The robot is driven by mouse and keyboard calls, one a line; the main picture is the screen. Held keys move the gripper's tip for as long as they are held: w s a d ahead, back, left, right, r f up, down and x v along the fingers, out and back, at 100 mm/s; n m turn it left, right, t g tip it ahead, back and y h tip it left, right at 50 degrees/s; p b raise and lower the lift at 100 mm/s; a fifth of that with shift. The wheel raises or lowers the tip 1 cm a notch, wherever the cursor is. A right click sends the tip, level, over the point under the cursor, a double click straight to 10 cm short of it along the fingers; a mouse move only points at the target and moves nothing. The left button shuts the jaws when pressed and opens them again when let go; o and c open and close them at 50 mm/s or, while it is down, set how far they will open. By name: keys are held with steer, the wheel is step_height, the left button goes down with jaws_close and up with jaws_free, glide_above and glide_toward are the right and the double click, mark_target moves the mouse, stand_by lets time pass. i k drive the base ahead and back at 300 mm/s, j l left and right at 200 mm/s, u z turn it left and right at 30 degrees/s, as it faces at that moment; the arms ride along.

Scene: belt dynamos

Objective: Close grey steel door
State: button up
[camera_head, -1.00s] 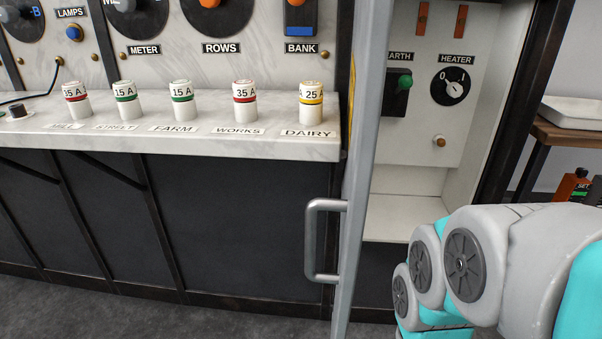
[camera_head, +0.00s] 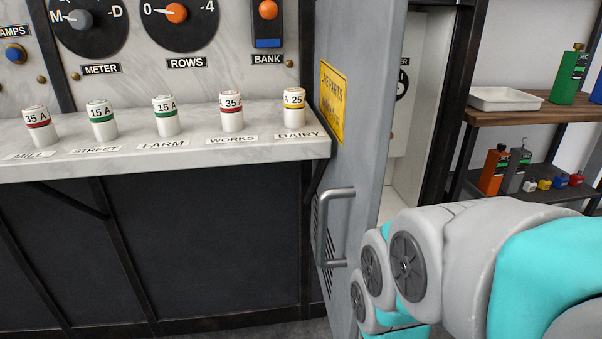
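The grey steel door (camera_head: 362,120) stands ajar in the middle of the view. Its outer face carries a yellow warning label (camera_head: 332,102), a vent low down and a bar handle (camera_head: 324,232). Behind it, part of the pale cabinet inside (camera_head: 407,150) shows through the gap on the right. My arm reaches in from the lower right, in front of the door's lower part and just right of the handle. My gripper is not in view, hidden or below the picture.
A marble ledge (camera_head: 250,152) with several fuse holders lies left of the door, under a panel of dials. At right, a wooden shelf (camera_head: 540,112) holds a white tray (camera_head: 505,99) and a green bottle (camera_head: 569,76). Smaller containers stand on the lower shelf.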

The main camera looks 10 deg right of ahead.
mark_target(359, 44)
steer(key=k+j+z, duration=0.6)
steer(key=k+j, duration=0.15)
